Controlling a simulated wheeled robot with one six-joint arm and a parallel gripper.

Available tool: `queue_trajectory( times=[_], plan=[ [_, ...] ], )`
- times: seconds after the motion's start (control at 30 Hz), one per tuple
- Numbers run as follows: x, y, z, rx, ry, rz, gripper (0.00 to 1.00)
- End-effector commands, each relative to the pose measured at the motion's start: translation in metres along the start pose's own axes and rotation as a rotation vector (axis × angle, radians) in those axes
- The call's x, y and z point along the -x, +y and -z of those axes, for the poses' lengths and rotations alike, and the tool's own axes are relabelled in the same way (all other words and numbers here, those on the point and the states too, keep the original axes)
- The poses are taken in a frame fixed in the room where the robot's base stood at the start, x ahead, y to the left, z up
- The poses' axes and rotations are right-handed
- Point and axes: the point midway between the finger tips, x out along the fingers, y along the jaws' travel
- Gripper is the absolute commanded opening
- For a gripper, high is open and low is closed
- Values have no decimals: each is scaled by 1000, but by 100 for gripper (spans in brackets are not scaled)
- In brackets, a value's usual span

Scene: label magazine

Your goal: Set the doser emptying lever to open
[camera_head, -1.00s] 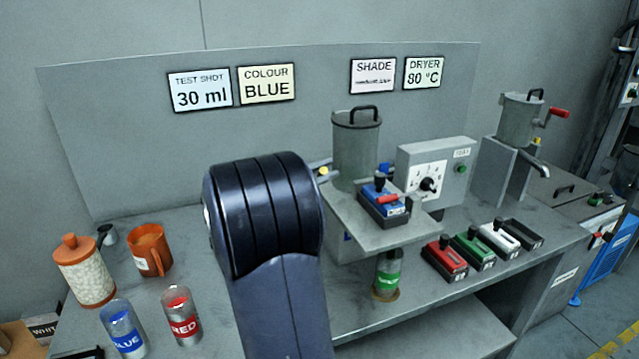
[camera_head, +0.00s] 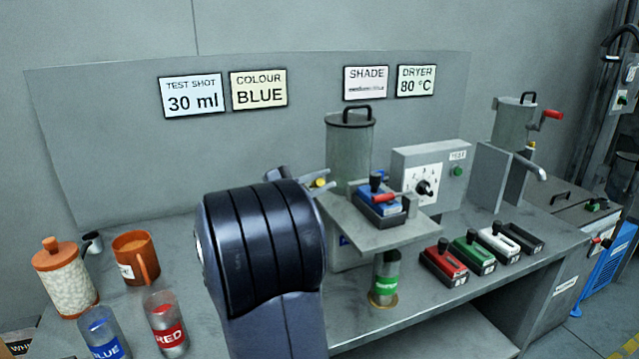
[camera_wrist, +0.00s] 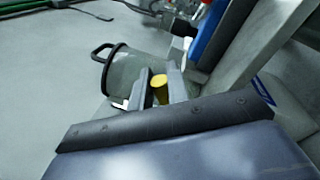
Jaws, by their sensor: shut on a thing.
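The doser is a grey-green cylinder (camera_head: 349,150) with a black-handled lid, standing behind a grey shelf. A yellow knob (camera_head: 319,183), apparently the end of the emptying lever, sits at its left side. My gripper (camera_wrist: 160,84) is shut on this yellow knob, which shows between the two grey fingers in the wrist view (camera_wrist: 158,80). The doser's side and lid handle show just behind the fingers there. In the head view my dark wrist hides the rest of the lever, so its setting cannot be told.
A grey dial box (camera_head: 405,165) stands behind. A green-labelled jar (camera_head: 385,284) is below. Jars and an orange mug (camera_head: 133,265) stand left.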

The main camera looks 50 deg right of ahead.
Motion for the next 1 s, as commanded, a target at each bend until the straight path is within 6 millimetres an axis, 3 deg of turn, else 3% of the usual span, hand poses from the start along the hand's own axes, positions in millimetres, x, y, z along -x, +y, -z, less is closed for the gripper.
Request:
queue_trajectory(
  times=[0.03,0.07,0.27,0.63,1.0],
  plan=[
    [0,0,0,1,0,0,0],
    [0,0,0,1,0,0,19],
    [0,0,0,1,0,0,35],
    [9,1,1,0,3,-2,36],
    [78,0,1,0,4,-3,36]
  ],
)
